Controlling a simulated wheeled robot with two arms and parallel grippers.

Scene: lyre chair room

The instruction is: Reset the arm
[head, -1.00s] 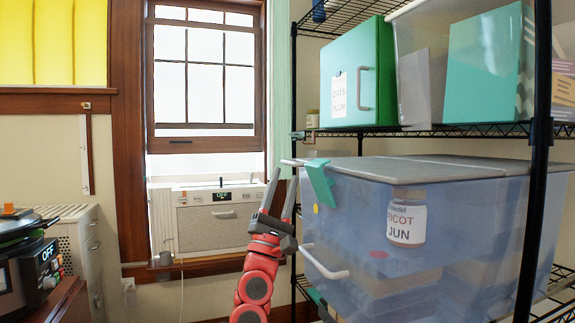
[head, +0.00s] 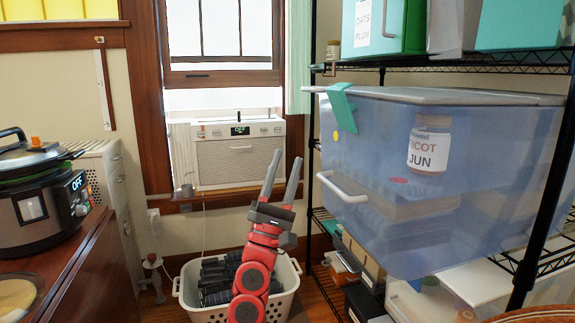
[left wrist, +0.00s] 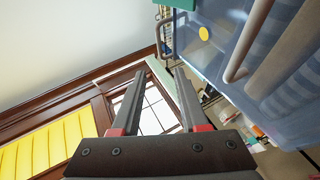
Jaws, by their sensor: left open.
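My left gripper (head: 280,178) is raised in the middle of the head view, on a red and black arm, with its fingers pointing up. It is open and empty, in front of the window unit and to the left of the blue bin. In the left wrist view the two grey fingers (left wrist: 156,92) stand apart with nothing between them, and the window shows behind them. My right gripper is in neither view.
A shelf rack on the right holds a translucent blue bin (head: 385,225) with a white handle (head: 341,188). A white basket (head: 205,315) of dark items stands on the floor. A cooker (head: 30,205) sits at left. Air conditioner (head: 228,164) is in the window.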

